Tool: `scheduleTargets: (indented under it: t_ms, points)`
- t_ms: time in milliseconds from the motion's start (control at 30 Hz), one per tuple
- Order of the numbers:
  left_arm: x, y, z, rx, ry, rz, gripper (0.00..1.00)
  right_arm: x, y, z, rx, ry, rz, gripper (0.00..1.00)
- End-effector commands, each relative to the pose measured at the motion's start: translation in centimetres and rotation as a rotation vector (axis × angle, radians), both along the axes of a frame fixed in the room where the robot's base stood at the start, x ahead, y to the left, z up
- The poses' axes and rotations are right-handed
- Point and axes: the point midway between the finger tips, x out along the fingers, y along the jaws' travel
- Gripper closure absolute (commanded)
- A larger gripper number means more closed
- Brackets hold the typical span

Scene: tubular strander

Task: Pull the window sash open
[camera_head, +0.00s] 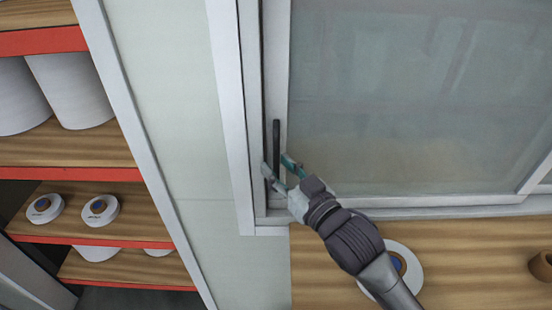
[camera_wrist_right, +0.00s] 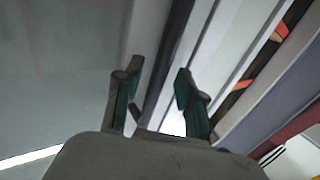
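The window sash (camera_head: 400,100) is a large greyish glass pane in a pale frame. A dark upright handle (camera_head: 276,140) sits on the left stile of the sash. My right gripper (camera_head: 278,168) is at the lower part of this handle, with one teal finger on each side of it. In the right wrist view, the two fingers (camera_wrist_right: 158,85) stand apart, with a dark strip running between them. I cannot tell whether either finger touches the handle. My left gripper is not in view.
A pale window frame (camera_head: 233,120) borders the sash on the left. Shelves with red edges (camera_head: 75,152) hold white spools (camera_head: 70,90) at far left. Below the window, a wooden surface (camera_head: 460,250) carries a white spool (camera_head: 408,268) behind my arm and a brown object (camera_head: 541,265).

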Motion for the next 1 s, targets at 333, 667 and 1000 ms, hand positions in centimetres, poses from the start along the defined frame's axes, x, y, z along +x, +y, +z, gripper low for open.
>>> scheduleTargets:
  t_ms: [333,667,1000]
  points:
    - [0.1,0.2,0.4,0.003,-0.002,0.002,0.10,1.1,0.8,0.0,-0.001,-0.001,0.000,0.61]
    - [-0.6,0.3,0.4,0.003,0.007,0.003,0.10,1.1,0.7,-0.1,0.000,0.000,0.000,0.96]
    - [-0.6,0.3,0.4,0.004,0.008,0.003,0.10,1.1,0.7,-0.1,-0.001,0.001,0.000,1.00]
